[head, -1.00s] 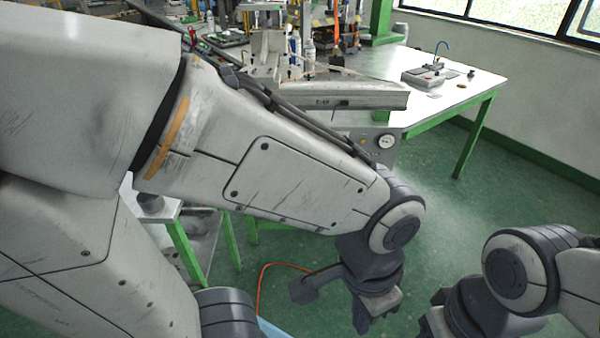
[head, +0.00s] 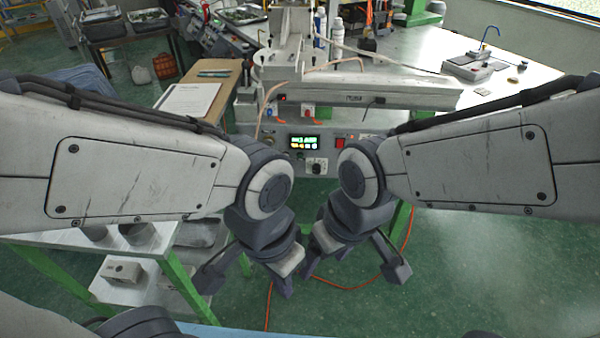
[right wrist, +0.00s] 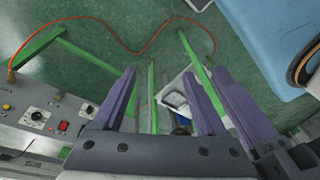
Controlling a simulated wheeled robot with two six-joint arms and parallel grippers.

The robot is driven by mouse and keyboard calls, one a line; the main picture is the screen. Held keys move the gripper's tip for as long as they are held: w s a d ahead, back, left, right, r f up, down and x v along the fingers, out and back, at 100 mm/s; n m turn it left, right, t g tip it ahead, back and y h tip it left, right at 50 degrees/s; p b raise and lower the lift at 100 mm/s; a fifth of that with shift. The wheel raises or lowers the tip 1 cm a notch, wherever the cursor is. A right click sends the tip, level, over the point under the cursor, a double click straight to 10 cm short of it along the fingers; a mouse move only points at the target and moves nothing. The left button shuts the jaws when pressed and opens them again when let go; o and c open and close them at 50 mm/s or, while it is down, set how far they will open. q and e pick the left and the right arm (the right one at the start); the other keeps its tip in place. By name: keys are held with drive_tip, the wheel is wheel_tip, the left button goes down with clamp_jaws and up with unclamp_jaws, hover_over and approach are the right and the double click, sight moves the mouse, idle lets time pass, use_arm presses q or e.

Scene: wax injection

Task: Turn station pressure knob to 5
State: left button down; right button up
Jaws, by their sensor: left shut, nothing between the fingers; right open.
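The station panel (head: 270,142) carries a lit display (head: 304,142), a black knob on a white plate (head: 317,165) and a red switch (head: 340,142). The knob's setting is too small to read. In the right wrist view two dials show on the panel, one (right wrist: 37,115) beside a yellow button and another (right wrist: 90,110) past the red switch (right wrist: 63,126). My left gripper (head: 284,284) is shut and empty, below and in front of the panel. My right gripper (head: 326,262) is open and empty close beside it, also below the panel; its fingers (right wrist: 163,95) point away from the panel.
A white worktable (head: 420,60) stands behind the panel. A grey beam (head: 370,90) lies above it. A low shelf unit (head: 130,295) with a box (head: 120,270) is at the left. An orange hose (head: 350,288) runs over the green floor. Floor at the right is clear.

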drive_tip(key=w+a+f+t+y+b, duration=0.1)
drive_tip(key=w+a+f+b, duration=0.2)
drive_tip(key=w+f, duration=0.25)
drive_tip(key=w+a+f+t+b, duration=0.2)
drive_tip(key=w+f+b, duration=0.2)
drive_tip(key=w, duration=0.2)
drive_tip(key=m+t+h+b, duration=0.3)
drive_tip(key=t+b, duration=1.1)
drive_tip(key=b, duration=0.7)
approach(317, 171)
use_arm(q)
wheel_tip(317, 171, down, 32)
drive_tip(key=b, duration=0.2)
drive_tip(key=shift+a+f, duration=0.15)
use_arm(e)
drive_tip(key=w, duration=0.9)
drive_tip(key=shift+w, duration=0.15)
clamp_jaws()
